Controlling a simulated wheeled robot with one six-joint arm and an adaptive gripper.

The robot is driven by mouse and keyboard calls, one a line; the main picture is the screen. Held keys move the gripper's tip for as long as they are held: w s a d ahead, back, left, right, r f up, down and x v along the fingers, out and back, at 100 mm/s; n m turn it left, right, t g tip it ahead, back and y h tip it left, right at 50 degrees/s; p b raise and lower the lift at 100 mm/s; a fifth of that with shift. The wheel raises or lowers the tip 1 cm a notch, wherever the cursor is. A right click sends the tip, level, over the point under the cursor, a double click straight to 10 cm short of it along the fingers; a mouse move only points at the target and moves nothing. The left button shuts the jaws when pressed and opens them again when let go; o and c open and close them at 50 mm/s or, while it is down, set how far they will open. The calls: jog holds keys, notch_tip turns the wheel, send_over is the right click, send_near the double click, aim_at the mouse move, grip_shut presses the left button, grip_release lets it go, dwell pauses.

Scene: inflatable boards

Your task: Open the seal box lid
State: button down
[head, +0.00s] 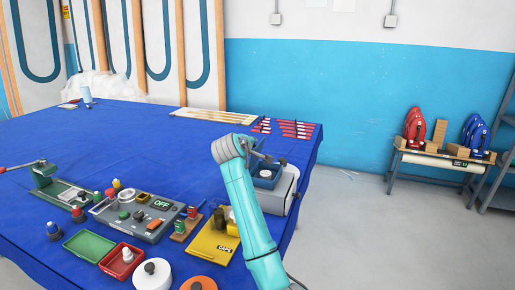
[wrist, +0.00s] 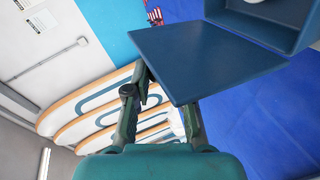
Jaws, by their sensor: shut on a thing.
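The seal box (head: 267,183) is a small blue box at the right side of the table, partly behind my arm. In the wrist view the blue lid (wrist: 205,58) is a flat plate, swung up from the open box (wrist: 296,38) at the upper right. My gripper (wrist: 160,88) is shut on the lid's edge. The lid hides part of the fingers. In the head view my gripper (head: 260,156) is small and its grip is hard to make out.
A white machine (head: 287,190) stands beside the box. Red-handled tools (head: 297,128) lie behind. The table's middle is clear.

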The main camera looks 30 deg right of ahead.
jog(key=shift+w+a+f+n+g+h, duration=0.2)
jog(key=shift+w+a+n+g+h, duration=0.3)
jog(key=shift+w+a+n, duration=0.45)
jog(key=shift+w+d, duration=0.1)
jog(key=c, duration=1)
grip_release()
jog(key=v, duration=1.2)
